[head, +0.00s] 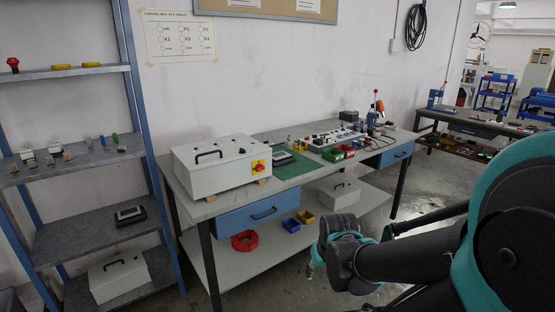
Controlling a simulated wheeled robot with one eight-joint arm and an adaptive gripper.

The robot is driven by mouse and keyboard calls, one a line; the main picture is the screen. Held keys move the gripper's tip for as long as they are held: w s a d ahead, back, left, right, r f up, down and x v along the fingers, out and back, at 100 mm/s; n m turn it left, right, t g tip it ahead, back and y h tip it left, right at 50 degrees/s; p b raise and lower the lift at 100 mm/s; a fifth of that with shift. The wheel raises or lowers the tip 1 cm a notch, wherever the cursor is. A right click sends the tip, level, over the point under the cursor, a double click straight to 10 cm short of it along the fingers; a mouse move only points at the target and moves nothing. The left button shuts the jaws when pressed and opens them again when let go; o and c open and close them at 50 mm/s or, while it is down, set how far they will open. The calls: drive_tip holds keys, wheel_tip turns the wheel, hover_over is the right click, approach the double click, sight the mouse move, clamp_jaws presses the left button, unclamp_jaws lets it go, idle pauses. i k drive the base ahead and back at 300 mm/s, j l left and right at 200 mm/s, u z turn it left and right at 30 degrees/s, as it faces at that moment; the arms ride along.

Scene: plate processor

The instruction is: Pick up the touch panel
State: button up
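A dark, flat device with a grey screen-like face, which looks like a touch panel (130,214), lies on a lower shelf at the left. A similar dark, flat device (281,158) lies on the workbench, just right of the large grey box. I cannot tell from this view which of the two is the touch panel. My arm reaches in from the right edge, in front of the workbench and apart from both devices. The fingers of my gripper cannot be made out.
A blue-framed shelf rack (118,235) stands at the left with small parts and a grey box (119,276). The workbench (222,204) holds a grey box with a red switch (213,171), a green mat (297,168) and coloured bins.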

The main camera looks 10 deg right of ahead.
sight(281, 155)
drive_tip(key=i+l+z, duration=0.1)
drive_tip(key=z, duration=0.3)
drive_tip(key=i+z, duration=0.1)
drive_tip(key=z, duration=0.3)
drive_tip(key=i+l+z, duration=0.1)
drive_tip(key=z, duration=0.3)
drive_tip(key=i, duration=1.5)
drive_tip(key=i+u, duration=0.2)
drive_tip(key=u, duration=0.2)
drive_tip(key=i+l+u, duration=0.1)
drive_tip(key=u, duration=0.3)
drive_tip(key=i, duration=0.1)
